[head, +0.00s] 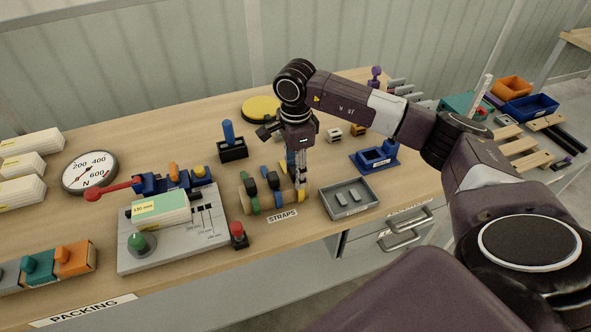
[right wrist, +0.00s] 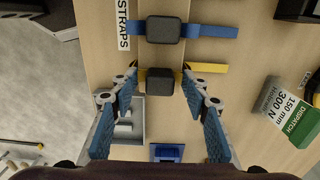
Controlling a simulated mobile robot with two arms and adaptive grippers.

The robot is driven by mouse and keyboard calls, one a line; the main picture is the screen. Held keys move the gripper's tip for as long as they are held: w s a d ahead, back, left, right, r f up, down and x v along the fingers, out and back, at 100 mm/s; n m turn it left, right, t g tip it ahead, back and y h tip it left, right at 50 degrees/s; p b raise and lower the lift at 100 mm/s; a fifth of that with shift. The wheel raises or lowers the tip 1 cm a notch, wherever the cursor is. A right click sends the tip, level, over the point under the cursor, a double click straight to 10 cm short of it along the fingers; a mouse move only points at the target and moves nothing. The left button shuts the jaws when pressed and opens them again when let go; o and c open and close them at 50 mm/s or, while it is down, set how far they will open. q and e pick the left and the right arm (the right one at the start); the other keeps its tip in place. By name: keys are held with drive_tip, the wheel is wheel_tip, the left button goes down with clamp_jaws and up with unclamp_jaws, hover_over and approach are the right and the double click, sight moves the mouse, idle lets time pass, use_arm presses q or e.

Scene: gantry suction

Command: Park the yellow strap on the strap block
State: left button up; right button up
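The yellow strap (right wrist: 208,68) runs across the middle of the right wrist view, with a black buckle (right wrist: 160,80) on it. In the right wrist view my right gripper (right wrist: 160,75) is open, one finger on each side of the buckle, with gaps visible. A wooden strap block (head: 246,206) stands left of the gripper behind the STRAPS label (head: 282,216), with green and blue straps at it. The gripper partly hides the yellow strap. My left gripper is not in view.
A blue strap (right wrist: 210,31) with its own black buckle lies close beside the yellow one. A grey tray (head: 372,201) stands just right of the gripper. A red-topped button (head: 238,232) and a grey fixture (head: 130,258) are to the left.

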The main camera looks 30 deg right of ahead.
wheel_tip(320, 180, up, 12)
idle(0.7)
drive_tip(key=shift+s+f, duration=0.1)
idle(0.4)
